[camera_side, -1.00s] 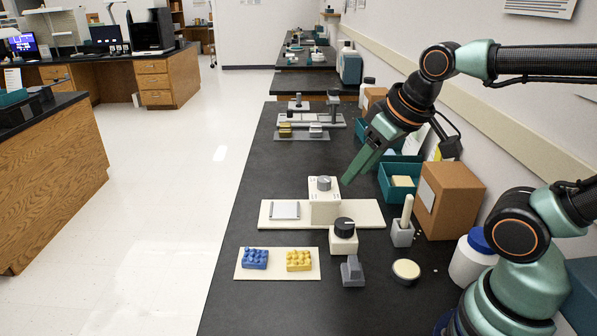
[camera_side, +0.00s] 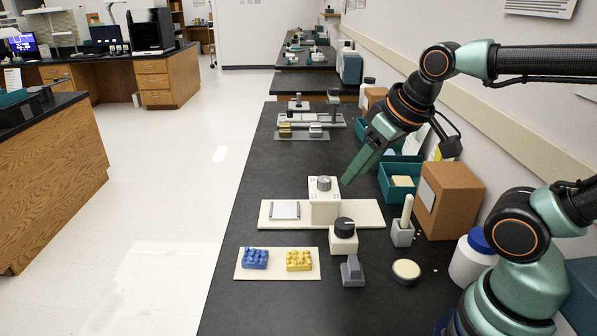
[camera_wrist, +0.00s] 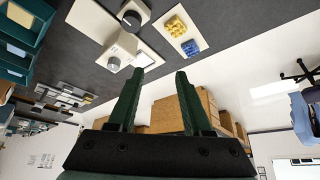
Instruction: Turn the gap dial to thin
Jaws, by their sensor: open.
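A grey dial (camera_side: 324,183) sits on top of a cream block (camera_side: 325,208) on a long cream board (camera_side: 362,214); small marks by it are too small to read. A black knob (camera_side: 344,224) with a white line sits on a smaller cream block (camera_side: 344,241) in front. I cannot tell from labels which is the gap dial. My gripper (camera_side: 346,181) is open and empty, to the right of the grey dial and apart from it. In the wrist view the gripper (camera_wrist: 160,72) has its fingers spread, with the grey dial (camera_wrist: 113,64) and black knob (camera_wrist: 132,18) left of them.
A cream plate (camera_side: 278,275) bears blue (camera_side: 255,258) and yellow (camera_side: 299,260) studded pieces. A grey holder with a pale stick (camera_side: 404,226), a round pale-topped dish (camera_side: 406,270), a grey block (camera_side: 352,272) and a cardboard box (camera_side: 449,201) stand nearby. Dark bench left of the board is clear.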

